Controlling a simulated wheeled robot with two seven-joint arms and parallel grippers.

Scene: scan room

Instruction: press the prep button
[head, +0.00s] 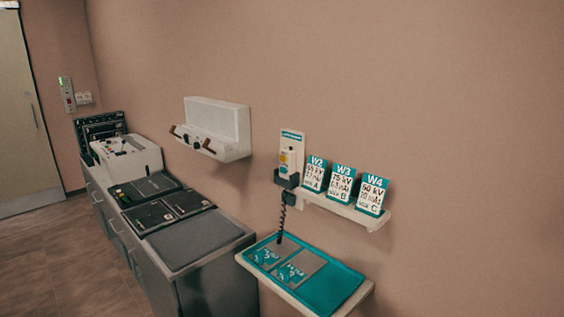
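No button can be read as the prep button at this size. A white hand switch (289,160) with small yellow and red parts sits upright in a dark holder (286,180) on the wall, in front of a pale backing plate with a teal top (292,136). A coiled dark cord (282,216) hangs from it. A dark control panel (146,189) with small green and red spots lies on the counter at left. Neither of my grippers is in view.
A small wall shelf (346,210) holds cards W2 (314,174), W3 (341,184) and W4 (372,194). Below, a teal tray (338,287) lies on a pale ledge. A grey-topped counter (200,240) runs along the wall; a white wall unit (216,122) hangs above. Floor (50,265) at left is clear.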

